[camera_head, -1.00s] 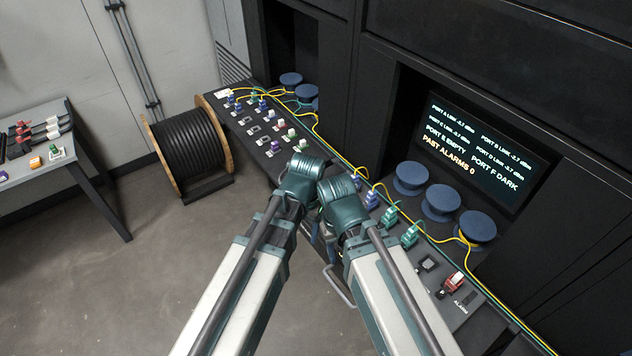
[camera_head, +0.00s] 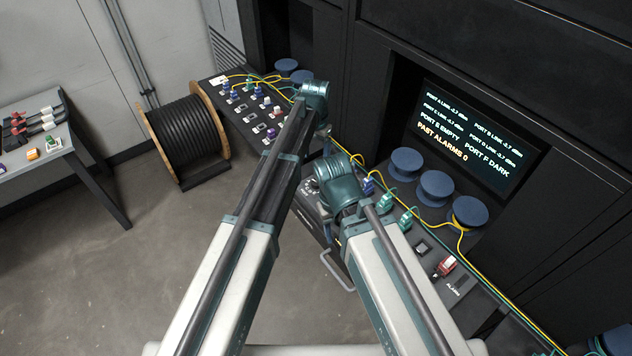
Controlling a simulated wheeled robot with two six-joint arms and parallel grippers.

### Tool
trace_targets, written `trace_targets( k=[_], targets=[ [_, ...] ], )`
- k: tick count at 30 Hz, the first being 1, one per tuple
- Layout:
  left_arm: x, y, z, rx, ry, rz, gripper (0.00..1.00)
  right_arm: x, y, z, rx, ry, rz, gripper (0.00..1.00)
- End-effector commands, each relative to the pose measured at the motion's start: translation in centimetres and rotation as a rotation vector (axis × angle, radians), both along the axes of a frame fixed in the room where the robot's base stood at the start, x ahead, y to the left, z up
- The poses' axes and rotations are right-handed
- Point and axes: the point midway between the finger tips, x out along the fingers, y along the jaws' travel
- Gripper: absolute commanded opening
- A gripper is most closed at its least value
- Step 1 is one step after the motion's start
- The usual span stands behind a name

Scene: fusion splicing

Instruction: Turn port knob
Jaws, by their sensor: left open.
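A dial-like round knob (camera_head: 311,187) with pale marks around it shows on the console between my two arms, partly covered by my right wrist. My left arm reaches past it toward the middle of the console. My left gripper (camera_head: 324,131) hangs below its teal wrist, small and partly hidden; it is open, and nothing shows in it. It is beyond the knob and apart from it. My right wrist is just right of the knob, and its fingers are hidden. The screen (camera_head: 470,137) reads port E empty, port F dark and past alarms 0.
Coloured connectors (camera_head: 268,102) with yellow fibres line the console's far part. Blue spools (camera_head: 435,187) stand behind. A cable reel (camera_head: 188,140) and side table (camera_head: 40,150) are left. Open floor lies between.

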Motion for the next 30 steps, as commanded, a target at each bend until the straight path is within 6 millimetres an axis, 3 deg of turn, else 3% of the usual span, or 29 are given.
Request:
trace_targets(
  k=[1,21,30],
  targets=[
    [0.0,0.0,-1.2,0.000,0.000,0.000,0.73,0.0,0.0,-1.2,0.000,0.000,0.001,0.50],
    [0.0,0.0,-10.4,0.000,0.000,0.000,0.73,0.0,0.0,-10.4,-0.002,0.001,0.011,0.50],
    [0.0,0.0,-12.0,0.000,0.000,0.000,0.73,0.0,0.0,-12.0,-0.002,0.000,0.010,0.50]
  ],
)
